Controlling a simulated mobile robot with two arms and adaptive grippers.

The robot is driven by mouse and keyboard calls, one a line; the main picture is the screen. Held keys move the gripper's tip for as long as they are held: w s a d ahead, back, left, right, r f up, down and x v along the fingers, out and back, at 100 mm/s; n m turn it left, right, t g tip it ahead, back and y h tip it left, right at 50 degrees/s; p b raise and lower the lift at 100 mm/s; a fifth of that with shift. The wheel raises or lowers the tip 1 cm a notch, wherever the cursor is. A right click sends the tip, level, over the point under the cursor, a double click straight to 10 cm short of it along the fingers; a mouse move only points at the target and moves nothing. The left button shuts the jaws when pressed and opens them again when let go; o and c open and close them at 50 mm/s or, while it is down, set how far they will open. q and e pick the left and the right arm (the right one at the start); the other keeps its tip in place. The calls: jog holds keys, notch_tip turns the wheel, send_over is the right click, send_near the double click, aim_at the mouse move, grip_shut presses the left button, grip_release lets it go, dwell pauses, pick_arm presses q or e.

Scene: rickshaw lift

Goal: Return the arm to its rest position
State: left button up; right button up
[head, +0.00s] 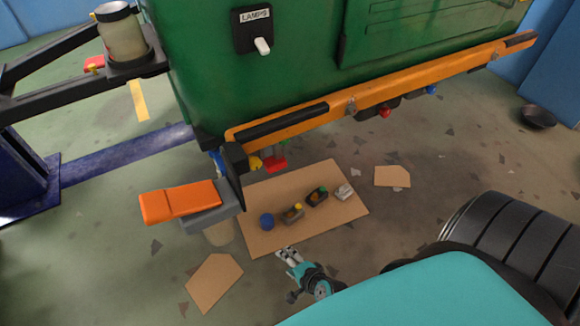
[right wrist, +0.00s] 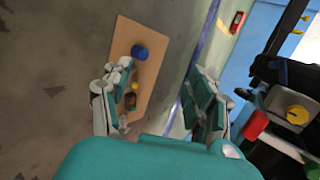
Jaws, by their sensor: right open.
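My right gripper (head: 288,256) shows in the head view just below the front edge of a cardboard sheet (head: 262,198) on the floor. In the right wrist view its two teal and grey fingers (right wrist: 160,98) stand wide apart with nothing held between them. The same cardboard sheet (right wrist: 133,60) lies beyond the fingers there, with a blue round part (right wrist: 138,51) on it. My teal arm (head: 420,290) covers the lower right of the head view. My left gripper is in neither view.
A green vehicle body (head: 270,90) with an orange bar (head: 380,98) overhangs the sheet's far side. Several small parts lie on the sheet. An orange-topped bracket (head: 180,202) juts out at its left. Loose cardboard pieces (head: 213,282) lie nearby, with open floor around them.

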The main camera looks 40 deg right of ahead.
dwell(0.4)
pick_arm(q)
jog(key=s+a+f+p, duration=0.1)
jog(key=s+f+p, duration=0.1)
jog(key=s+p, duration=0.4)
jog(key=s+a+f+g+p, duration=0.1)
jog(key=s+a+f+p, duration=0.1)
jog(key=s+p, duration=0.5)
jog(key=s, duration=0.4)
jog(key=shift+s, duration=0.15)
pick_arm(e)
jog(key=s+f+n+g, duration=0.3)
jog(key=s+n, duration=0.7)
jog(key=s, duration=0.4)
jog(key=s+d+f+n+g, duration=0.1)
jog(key=s+f+n+g, duration=0.2)
jog(key=s+n+g, duration=0.3)
jog(key=s+n, duration=0.5)
jog(key=s, duration=0.4)
jog(key=shift+h, duration=0.4)
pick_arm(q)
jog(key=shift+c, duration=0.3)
pick_arm(e)
jog(key=shift+c, duration=0.3)
